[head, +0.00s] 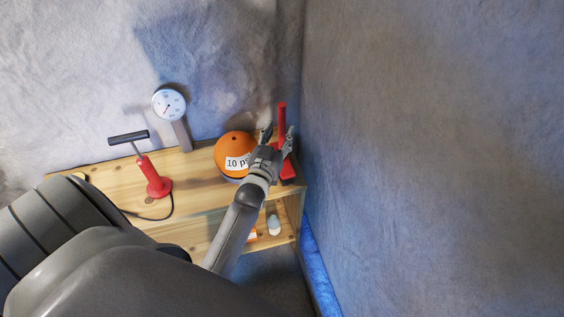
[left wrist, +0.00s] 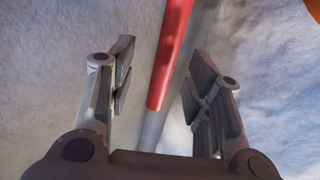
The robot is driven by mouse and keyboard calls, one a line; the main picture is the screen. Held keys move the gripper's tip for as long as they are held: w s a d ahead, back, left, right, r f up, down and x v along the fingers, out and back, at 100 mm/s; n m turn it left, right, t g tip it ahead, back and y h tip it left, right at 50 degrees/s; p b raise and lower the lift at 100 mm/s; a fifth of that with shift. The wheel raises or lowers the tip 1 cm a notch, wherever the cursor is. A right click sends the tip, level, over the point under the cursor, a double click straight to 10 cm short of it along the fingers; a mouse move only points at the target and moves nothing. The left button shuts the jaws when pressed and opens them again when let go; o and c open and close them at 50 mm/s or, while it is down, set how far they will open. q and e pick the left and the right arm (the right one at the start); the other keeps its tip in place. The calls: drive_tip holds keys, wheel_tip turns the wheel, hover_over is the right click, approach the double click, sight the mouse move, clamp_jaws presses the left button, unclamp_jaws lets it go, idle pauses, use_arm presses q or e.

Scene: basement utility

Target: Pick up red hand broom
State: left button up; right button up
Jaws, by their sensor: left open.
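The red hand broom (head: 282,118) stands upright at the right end of the wooden shelf, near the wall corner. Its red handle points up, and its lower part is partly hidden behind my left gripper. My left gripper (head: 277,135) is open, close to the broom handle in the head view. In the left wrist view the red handle (left wrist: 171,55) shows between the two open fingers (left wrist: 162,95), beyond their tips or between them; I cannot tell how deep. No grip on it shows. My right gripper is not in view.
The wooden shelf (head: 205,185) also holds an orange ball (head: 233,146) with a "10 psi" label beside my gripper, a red hand pump (head: 152,178) and a round gauge (head: 169,104). A white item (head: 274,224) sits on the lower level. The wall (head: 430,150) is close on the right.

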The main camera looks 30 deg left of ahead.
sight(280, 124)
use_arm(q)
drive_tip(key=shift+w+a+r, duration=0.1)
drive_tip(key=shift+w+r, duration=0.1)
drive_tip(key=x, duration=0.2)
drive_tip(key=p+x, duration=0.1)
drive_tip(key=x, duration=0.1)
drive_tip(key=shift+s+a+r+p, duration=0.1)
drive_tip(key=shift+a+p, duration=0.2)
drive_tip(key=shift+w+a, duration=0.1)
drive_tip(key=shift+w, duration=0.3)
drive_tip(key=shift+c, duration=0.5)
clamp_jaws()
